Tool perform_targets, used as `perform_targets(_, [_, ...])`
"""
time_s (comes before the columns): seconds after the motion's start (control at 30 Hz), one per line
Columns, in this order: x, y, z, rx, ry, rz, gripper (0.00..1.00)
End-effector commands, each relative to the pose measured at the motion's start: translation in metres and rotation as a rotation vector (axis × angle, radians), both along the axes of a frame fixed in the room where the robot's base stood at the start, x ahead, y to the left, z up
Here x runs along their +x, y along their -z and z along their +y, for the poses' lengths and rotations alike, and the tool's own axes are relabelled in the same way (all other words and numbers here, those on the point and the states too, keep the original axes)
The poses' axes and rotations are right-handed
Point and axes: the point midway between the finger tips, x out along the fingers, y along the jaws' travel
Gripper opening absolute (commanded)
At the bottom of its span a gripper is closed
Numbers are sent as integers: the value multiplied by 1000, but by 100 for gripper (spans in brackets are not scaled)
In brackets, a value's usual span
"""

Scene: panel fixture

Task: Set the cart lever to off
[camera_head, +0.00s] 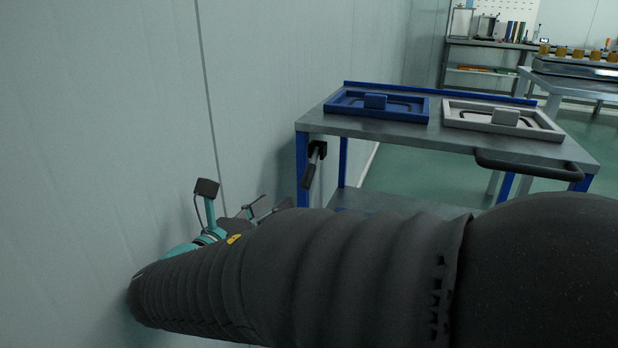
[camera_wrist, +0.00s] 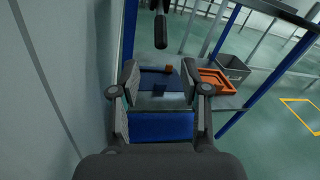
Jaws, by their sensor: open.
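The cart (camera_head: 375,128) has a metal top and blue legs and stands beside the wall. Its lever (camera_head: 310,172) is a black handle on a dark bracket at the cart's left end, hanging down with a slight tilt. In the wrist view the lever (camera_wrist: 161,33) shows as a dark rounded handle at upper centre. My gripper (camera_wrist: 159,72) is open with nothing between its fingers; the lever appears beyond the fingertips, apart from them. In the head view my gripper (camera_head: 256,208) is small, left of and below the lever, partly hidden by my arm.
A blue tray (camera_head: 338,106) and a grey tray (camera_head: 550,133) lie on the cart top. A black handle (camera_head: 530,166) juts from its front right. The wall (camera_head: 100,120) is close on the left. An orange tray (camera_wrist: 213,88) and a grey bin (camera_wrist: 233,68) sit lower down.

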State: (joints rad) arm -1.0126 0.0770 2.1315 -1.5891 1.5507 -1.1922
Motion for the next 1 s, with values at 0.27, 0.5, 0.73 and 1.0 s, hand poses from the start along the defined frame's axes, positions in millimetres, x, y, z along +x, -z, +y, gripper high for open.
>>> perform_targets(0.27, [43,1,-28,2,7,0,46])
perform_targets(0.5, [80,1,-49,3,6,1,46])
perform_targets(0.73, [102,1,-61,4,3,1,46])
perform_targets(1.0, [107,0,-64,4,2,1,46])
